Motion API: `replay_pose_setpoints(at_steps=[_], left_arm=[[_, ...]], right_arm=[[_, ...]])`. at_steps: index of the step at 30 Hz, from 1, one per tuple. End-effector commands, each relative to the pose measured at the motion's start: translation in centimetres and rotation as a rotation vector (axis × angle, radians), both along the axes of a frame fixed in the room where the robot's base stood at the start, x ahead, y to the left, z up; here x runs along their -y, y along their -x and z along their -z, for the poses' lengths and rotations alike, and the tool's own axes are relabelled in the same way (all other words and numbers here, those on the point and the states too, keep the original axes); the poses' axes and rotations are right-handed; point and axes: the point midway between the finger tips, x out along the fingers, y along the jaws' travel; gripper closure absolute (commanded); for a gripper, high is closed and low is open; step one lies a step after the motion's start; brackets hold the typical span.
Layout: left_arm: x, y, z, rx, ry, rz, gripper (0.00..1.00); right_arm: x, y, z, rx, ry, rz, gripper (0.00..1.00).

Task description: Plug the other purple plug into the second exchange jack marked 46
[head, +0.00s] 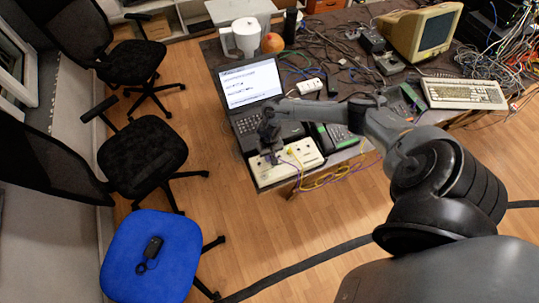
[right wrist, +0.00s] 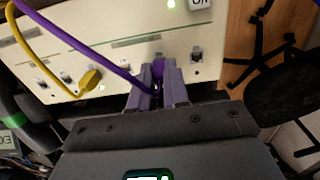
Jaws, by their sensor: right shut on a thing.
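The cream exchange panel (head: 308,153) sits at the table's near edge in the head view. It fills the top of the right wrist view (right wrist: 125,18), with a row of small jacks. My right gripper (head: 268,148) is over its left part. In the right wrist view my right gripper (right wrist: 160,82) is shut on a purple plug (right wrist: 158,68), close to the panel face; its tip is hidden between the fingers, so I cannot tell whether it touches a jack. An empty jack (right wrist: 196,55) is to its right. The jack numbers are not readable. My left gripper is out of view.
A purple cable (right wrist: 78,45) slants across the panel to the gripper. A yellow plug (right wrist: 90,79) is at a jack to the left. A laptop (head: 249,85) stands behind the panel and a desk phone (head: 335,136) beside it. Open floor lies in front.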

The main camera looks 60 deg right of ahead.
Motion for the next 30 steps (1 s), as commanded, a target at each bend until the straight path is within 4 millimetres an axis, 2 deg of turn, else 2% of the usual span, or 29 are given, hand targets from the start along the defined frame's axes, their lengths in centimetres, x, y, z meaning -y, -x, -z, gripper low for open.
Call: replay_pose_setpoints(at_steps=[27,28,30], left_arm=[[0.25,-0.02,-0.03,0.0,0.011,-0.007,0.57],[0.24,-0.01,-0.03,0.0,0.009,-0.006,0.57],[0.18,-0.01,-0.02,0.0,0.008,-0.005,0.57]], right_arm=[[-0.01,0.03,0.63,-0.001,-0.001,0.001,1.0],[0.0,0.01,0.62,-0.001,-0.001,0.001,0.81],[0.01,0.02,0.61,-0.001,0.0,0.001,0.71]])
